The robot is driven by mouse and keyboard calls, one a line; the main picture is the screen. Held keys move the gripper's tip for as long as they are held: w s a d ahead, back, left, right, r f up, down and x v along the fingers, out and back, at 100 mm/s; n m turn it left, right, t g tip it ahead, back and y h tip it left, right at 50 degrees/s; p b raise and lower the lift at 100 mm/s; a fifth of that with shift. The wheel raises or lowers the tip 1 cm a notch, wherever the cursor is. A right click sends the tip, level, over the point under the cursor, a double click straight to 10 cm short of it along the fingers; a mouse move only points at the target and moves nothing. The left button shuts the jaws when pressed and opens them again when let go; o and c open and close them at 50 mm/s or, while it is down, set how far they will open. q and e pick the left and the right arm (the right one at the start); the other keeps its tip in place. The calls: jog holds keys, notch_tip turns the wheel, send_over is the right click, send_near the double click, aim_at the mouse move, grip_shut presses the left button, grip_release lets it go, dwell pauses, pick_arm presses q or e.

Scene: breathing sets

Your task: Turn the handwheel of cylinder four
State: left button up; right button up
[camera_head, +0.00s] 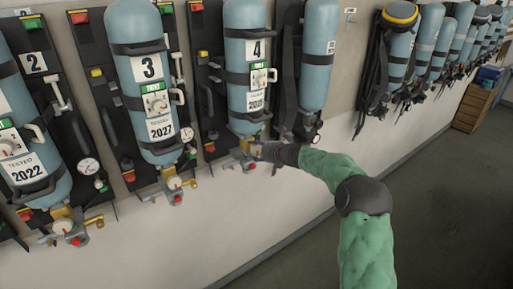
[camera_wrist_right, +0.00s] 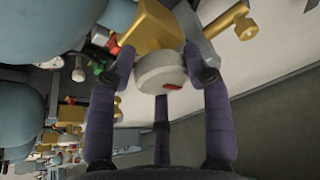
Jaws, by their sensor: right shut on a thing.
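Cylinder four (camera_head: 238,101) is a light blue bottle hung upright on the wall rack, with a white "4" label. Its brass valve (camera_head: 243,148) is at the bottom. My right gripper (camera_head: 256,150) is at this valve, its arm reaching in from the right. In the right wrist view the handwheel (camera_wrist_right: 158,72) is a round white-grey knob with a red mark, in front of a brass valve body (camera_wrist_right: 153,25). The fingers of my right gripper (camera_wrist_right: 165,68) are shut on the handwheel from both sides. In the head view the gripper mostly hides the handwheel. My left gripper is not in view.
Cylinder three (camera_head: 140,65) and cylinder two (camera_head: 30,120) hang to the left with their own valves and gauges. An unnumbered cylinder (camera_head: 318,60) with black straps hangs just right. More sets line the wall. Wooden crates (camera_head: 474,105) stand far right. The floor is clear.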

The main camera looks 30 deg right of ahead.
dwell(0.4)
jog(key=o, duration=1.1)
jog(key=shift+d+f, duration=0.1)
jog(key=v, duration=1.2)
